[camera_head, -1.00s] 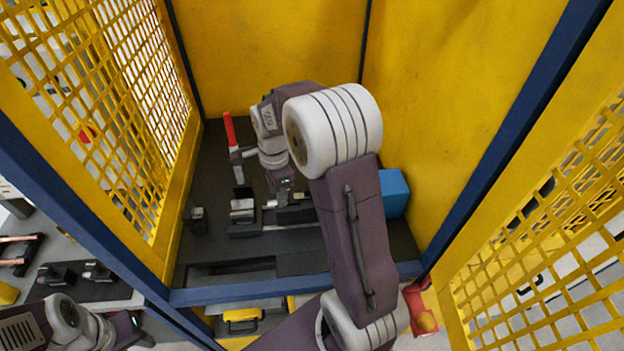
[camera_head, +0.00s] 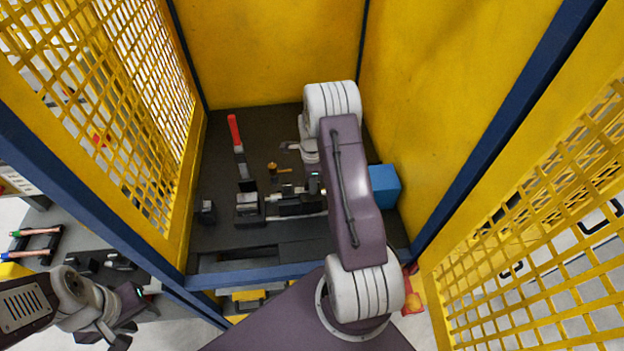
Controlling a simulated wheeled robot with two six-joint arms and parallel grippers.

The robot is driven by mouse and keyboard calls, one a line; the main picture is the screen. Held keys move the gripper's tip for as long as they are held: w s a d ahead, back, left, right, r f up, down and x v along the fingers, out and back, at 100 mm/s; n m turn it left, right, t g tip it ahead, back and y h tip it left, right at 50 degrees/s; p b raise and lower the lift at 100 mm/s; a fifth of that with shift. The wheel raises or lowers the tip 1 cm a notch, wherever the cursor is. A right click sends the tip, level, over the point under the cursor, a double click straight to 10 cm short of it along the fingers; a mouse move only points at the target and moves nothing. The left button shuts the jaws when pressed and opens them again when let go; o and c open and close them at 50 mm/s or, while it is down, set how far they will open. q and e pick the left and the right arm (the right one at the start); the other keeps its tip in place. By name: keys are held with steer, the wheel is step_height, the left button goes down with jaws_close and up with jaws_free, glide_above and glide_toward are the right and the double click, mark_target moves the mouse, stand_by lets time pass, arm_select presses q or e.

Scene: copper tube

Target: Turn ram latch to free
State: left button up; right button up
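A machine fixture with a grey block (camera_head: 247,203) and a dark horizontal ram-like body (camera_head: 290,203) sits on the dark bed inside the yellow enclosure. Behind it are a small brass knob (camera_head: 272,168) and an upright lever with a red handle (camera_head: 234,130). I cannot tell for certain which part is the ram latch. My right gripper (camera_head: 314,186) is low over the right part of the fixture, its fingers too small and partly hidden to read. My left gripper (camera_head: 135,305) is outside the enclosure at lower left; its finger opening is unclear.
A blue box (camera_head: 384,186) stands on the bed at the right, beside my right arm. Yellow walls, mesh panels and a blue front rail (camera_head: 250,277) bound the bed. A small dark block (camera_head: 207,212) is at the left. A rack with copper tubes (camera_head: 38,233) lies outside left.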

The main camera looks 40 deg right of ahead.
steer(key=shift+s+f, duration=0.1)
steer(key=shift+f, duration=0.1)
steer(key=shift+a, duration=0.15)
jaws_close()
